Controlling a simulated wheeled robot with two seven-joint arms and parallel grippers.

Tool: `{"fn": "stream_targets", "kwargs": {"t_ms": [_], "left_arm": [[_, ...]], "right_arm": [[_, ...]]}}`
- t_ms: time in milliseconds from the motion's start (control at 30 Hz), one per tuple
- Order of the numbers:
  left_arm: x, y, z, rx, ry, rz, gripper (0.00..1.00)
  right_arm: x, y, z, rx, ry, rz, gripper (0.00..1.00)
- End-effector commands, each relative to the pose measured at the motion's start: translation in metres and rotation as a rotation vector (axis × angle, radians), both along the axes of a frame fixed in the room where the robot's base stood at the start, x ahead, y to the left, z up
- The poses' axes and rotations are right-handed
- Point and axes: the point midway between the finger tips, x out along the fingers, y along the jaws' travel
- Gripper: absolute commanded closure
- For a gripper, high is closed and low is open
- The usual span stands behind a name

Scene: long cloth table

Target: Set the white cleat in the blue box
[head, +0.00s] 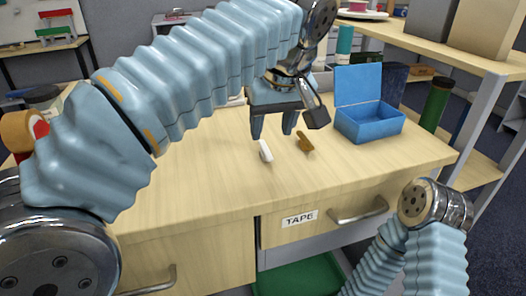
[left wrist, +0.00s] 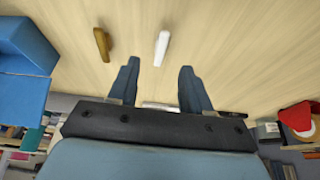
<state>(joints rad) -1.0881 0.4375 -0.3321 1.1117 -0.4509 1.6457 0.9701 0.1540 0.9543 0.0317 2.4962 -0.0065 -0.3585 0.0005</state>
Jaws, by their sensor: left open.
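The white cleat (head: 265,151) lies on the wooden table in front of my left gripper. It also shows in the left wrist view (left wrist: 162,48), beyond and between the fingertips. My left gripper (head: 272,137) is open and empty, its fingers pointing down just above and behind the cleat, apart from it. The blue box (head: 368,124) stands to the right with its lid raised at the back; it shows at the left edge of the left wrist view (left wrist: 22,95). My right arm shows at the lower right, but its gripper is out of view.
A brown cleat (head: 304,142) lies close to the right of the white one. A green cylinder (head: 436,104) stands right of the blue box. A drawer labelled TAPE (head: 300,219) is below the table's front edge. The table front is clear.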

Motion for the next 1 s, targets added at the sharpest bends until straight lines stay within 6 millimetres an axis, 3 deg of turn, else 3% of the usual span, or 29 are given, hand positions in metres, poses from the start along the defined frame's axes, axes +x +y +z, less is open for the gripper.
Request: {"fn": "stream_targets", "kwargs": {"t_ms": [500, 767, 1000], "left_arm": [[0.021, 0.009, -0.058, 0.000, 0.000, 0.000, 0.51], [0.023, 0.009, -0.060, -0.001, -0.001, -0.001, 0.51], [0.023, 0.009, -0.060, -0.001, -0.001, -0.001, 0.86]], "right_arm": [[0.000, 0.000, -0.010, -0.001, 0.000, -0.001, 0.57], [0.000, 0.000, -0.010, -0.001, 0.000, -0.002, 0.57], [0.000, 0.000, -0.010, -0.001, 0.000, -0.002, 0.57]]}}
